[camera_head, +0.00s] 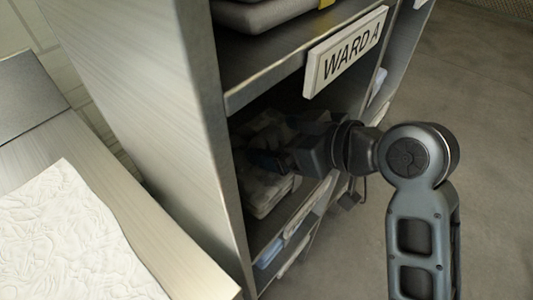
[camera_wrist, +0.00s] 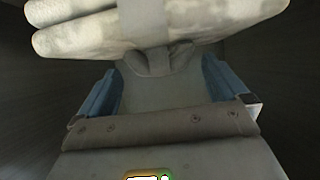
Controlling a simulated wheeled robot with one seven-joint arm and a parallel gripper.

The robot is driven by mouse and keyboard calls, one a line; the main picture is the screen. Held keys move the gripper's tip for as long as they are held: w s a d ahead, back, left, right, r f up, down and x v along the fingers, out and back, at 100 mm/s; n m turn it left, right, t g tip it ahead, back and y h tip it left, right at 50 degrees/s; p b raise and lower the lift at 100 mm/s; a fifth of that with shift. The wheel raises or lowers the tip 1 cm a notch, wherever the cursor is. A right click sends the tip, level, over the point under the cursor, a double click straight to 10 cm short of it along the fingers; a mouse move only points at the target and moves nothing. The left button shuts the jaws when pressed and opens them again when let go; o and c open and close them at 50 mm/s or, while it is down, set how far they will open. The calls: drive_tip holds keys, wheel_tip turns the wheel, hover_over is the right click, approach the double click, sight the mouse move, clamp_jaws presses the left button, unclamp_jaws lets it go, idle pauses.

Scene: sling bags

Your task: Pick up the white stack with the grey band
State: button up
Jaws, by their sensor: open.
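The white stack (camera_wrist: 85,32) of folded cloth fills the top of the wrist view. A grey band (camera_wrist: 143,22) runs down its middle. In the head view, a pale folded stack (camera_head: 264,192) lies in the dim shelf compartment below the WARD A sign, partly hidden by my gripper; I cannot make out its band there. My gripper (camera_head: 264,160) reaches into this compartment from the right. In the wrist view, its two blue fingers (camera_wrist: 162,72) are spread apart, with the stack just beyond their tips. Nothing is visibly held between them.
The metal shelf unit (camera_head: 120,60) has a solid side wall on the left. The WARD A sign (camera_head: 346,52) hangs on the shelf edge above my arm. A grey bundle (camera_head: 262,12) lies above; bluish cloth (camera_head: 270,252) lies below. A bench with white crumpled cloth (camera_head: 65,235) stands left.

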drive_tip(key=shift+x, duration=1.1)
drive_tip(key=shift+r, duration=0.1)
clamp_jaws()
